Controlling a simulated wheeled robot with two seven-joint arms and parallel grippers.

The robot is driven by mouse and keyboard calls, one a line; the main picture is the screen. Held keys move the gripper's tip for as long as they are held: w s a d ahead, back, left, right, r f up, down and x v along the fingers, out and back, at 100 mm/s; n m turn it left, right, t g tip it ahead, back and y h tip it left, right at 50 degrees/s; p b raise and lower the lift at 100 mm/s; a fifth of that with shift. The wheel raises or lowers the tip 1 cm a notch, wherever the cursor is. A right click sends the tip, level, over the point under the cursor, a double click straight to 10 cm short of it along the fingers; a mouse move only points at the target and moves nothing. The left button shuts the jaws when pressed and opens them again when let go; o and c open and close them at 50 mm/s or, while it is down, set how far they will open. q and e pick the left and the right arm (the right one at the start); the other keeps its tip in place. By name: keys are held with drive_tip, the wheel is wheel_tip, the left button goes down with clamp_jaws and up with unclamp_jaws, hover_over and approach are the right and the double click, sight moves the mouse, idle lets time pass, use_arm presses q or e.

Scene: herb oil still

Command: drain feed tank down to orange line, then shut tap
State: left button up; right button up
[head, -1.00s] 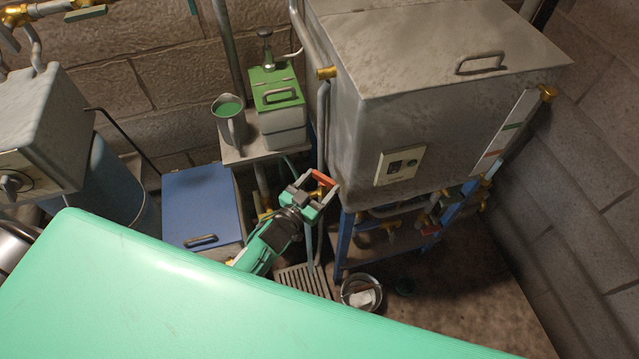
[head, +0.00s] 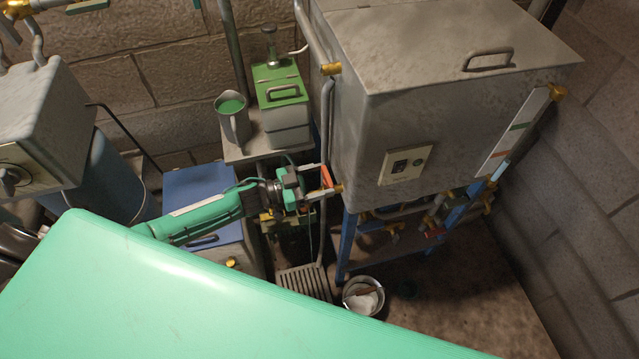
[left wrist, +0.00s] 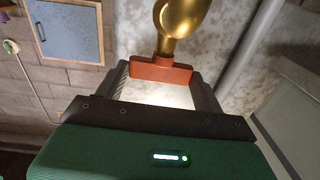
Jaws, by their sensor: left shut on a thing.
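The feed tank (head: 465,120) is a large grey metal box on a blue stand. A white gauge strip (head: 526,118) on its right side carries a green mark, an orange mark (head: 502,154) and a pale blue part near its bottom. I cannot tell the liquid level for certain. My left gripper (head: 324,178) is at the tank's left side, shut on the orange-red tap handle (head: 327,176). In the left wrist view the handle (left wrist: 160,70) lies crosswise between the fingers, below a brass tap body (left wrist: 180,20). Whether liquid runs is unclear.
A floor grate (head: 303,283) lies below the tap, with a metal bucket (head: 363,297) beside it. A jug (head: 233,122) and a green-lidded canister (head: 282,110) stand on a small shelf. A blue-lidded box (head: 195,190) is behind my left arm.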

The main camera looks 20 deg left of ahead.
use_arm(q)
drive_tip(key=shift+w+m+g+h, duration=0.1)
drive_tip(key=shift+m+g+h, duration=0.3)
drive_tip(key=shift+m+g, duration=0.15)
drive_tip(key=shift+g+b, duration=0.25)
drive_tip(key=shift+b, duration=0.05)
drive_tip(key=o, duration=0.7)
drive_tip(key=b+v, duration=0.4)
drive_tip(key=v, duration=1)
drive_tip(key=shift+d+f, duration=0.1)
drive_tip(key=shift+f, duration=0.05)
